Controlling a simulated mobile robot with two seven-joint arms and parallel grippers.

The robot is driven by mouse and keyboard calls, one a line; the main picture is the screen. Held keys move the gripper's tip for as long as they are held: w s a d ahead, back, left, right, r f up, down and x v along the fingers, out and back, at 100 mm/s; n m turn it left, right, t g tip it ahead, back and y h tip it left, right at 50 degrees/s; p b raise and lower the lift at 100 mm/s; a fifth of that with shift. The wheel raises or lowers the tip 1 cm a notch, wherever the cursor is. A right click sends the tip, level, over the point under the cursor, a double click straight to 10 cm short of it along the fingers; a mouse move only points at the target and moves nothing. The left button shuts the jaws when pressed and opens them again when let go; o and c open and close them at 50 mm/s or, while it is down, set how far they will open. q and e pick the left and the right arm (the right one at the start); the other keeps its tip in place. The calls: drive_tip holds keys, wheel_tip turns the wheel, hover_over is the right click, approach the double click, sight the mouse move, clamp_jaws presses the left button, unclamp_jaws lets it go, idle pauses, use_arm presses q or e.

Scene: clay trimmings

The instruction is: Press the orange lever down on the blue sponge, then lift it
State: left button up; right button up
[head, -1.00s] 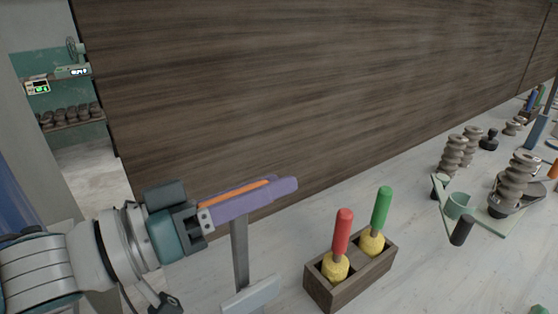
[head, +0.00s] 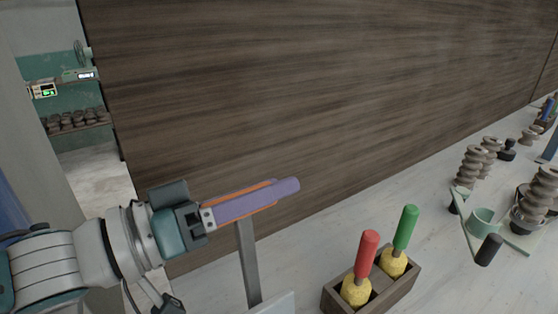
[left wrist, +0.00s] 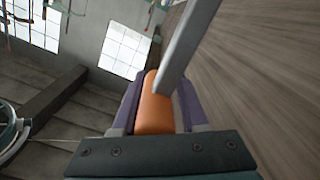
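My left gripper (head: 250,204), with long purple fingers, reaches in from the left above the table. An orange lever (head: 268,183) lies between its fingers, with orange showing along their edges. In the left wrist view, the orange lever (left wrist: 156,105) sits between the purple fingers, which are shut on it. A flat grey bar (head: 249,265) runs down from the lever; in the wrist view it crosses the top right. A pale plate (head: 278,302) shows at the bar's lower end, cut by the frame edge. I cannot tell whether they are joined. No blue sponge can be made out. My right gripper is out of view.
A wooden box (head: 389,297) with a red-handled and a green-handled tool in yellow sponge-like pieces stands right of the plate. Ribbed clay pieces (head: 468,165) and a green holder (head: 482,219) lie farther right. A dark wooden wall (head: 320,85) rises behind the table.

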use_arm(q)
drive_tip(key=o, duration=0.4)
drive_tip(key=shift+c, duration=0.2)
drive_tip(key=shift+a, duration=0.15)
drive_tip(key=v, duration=0.6)
drive_tip(key=shift+s+a+f+b, duration=0.1)
drive_tip(key=shift+f+b, duration=0.05)
drive_tip(key=shift+b, duration=0.15)
drive_tip(key=shift+s+a, duration=0.3)
drive_tip(key=shift+a, duration=0.1)
